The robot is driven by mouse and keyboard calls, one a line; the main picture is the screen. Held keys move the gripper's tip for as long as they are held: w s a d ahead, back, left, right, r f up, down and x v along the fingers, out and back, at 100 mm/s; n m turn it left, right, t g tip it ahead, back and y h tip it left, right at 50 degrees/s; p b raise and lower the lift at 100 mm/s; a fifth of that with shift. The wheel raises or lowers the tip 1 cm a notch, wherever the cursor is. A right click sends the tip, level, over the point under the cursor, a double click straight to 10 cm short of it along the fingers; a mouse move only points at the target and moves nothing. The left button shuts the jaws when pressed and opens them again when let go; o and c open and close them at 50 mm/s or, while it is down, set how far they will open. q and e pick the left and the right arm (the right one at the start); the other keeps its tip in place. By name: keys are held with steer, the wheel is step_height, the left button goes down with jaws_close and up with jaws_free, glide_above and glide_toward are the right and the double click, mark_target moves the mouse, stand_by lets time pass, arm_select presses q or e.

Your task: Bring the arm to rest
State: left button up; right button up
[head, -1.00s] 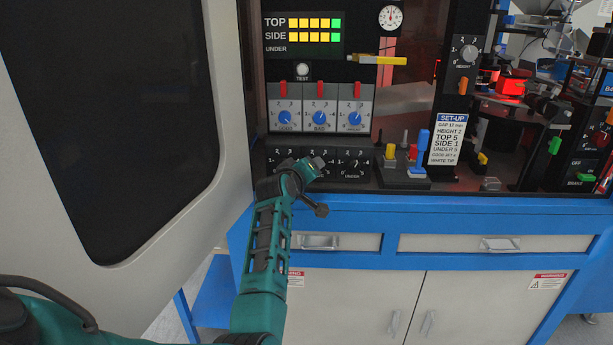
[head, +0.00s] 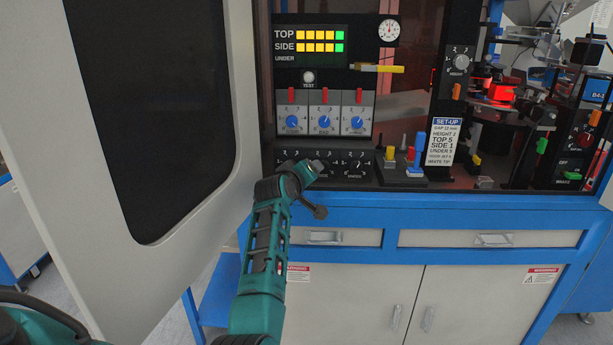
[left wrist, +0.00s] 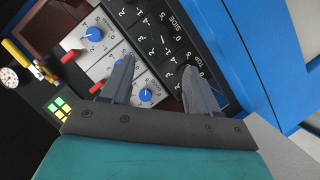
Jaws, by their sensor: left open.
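My left arm reaches up from the bottom of the head view to the sorter's control panel. Its gripper (head: 318,165) is in front of the lower black dial panel (head: 345,168) and partly covers it. In the left wrist view, the two fingers of the left gripper (left wrist: 158,70) are apart with nothing between them. Behind them show the black panel marked TOP and SIDE (left wrist: 165,40) and the grey panels with blue knobs (left wrist: 145,95). I cannot tell whether the fingertips touch the panel. My right gripper is not in view.
A large pale door (head: 200,240) with a dark window stands open at left. The blue-edged cabinet (head: 400,215) has drawers below. Small coloured levers (head: 416,155) stand right of the dials. A red-lit mechanism (head: 500,93) is at the right. The space before the cabinet doors looks clear.

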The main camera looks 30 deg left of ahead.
arm_select(q)
steer(key=s+d+f+m+g+h, duration=0.1)
steer(key=s+d+f+m, duration=0.3)
steer(key=s+f, duration=0.4)
steer(key=s+d+f+m+h, duration=0.1)
steer(key=s+d+f+m, duration=0.4)
steer(key=f, duration=0.4)
steer(key=s+d+f+m+g+h, duration=0.1)
steer(key=s+d+f+m+h, duration=0.1)
steer(key=s+d+f, duration=0.2)
steer(key=s+d+f+m+g+h, duration=0.1)
steer(key=s+d+f+m, duration=0.2)
steer(key=s+d, duration=0.7)
steer(key=s+f, duration=0.1)
steer(key=s, duration=0.6)
steer(key=shift+s+f+m+g+h, duration=0.3)
steer(key=shift+s+f+h, duration=0.1)
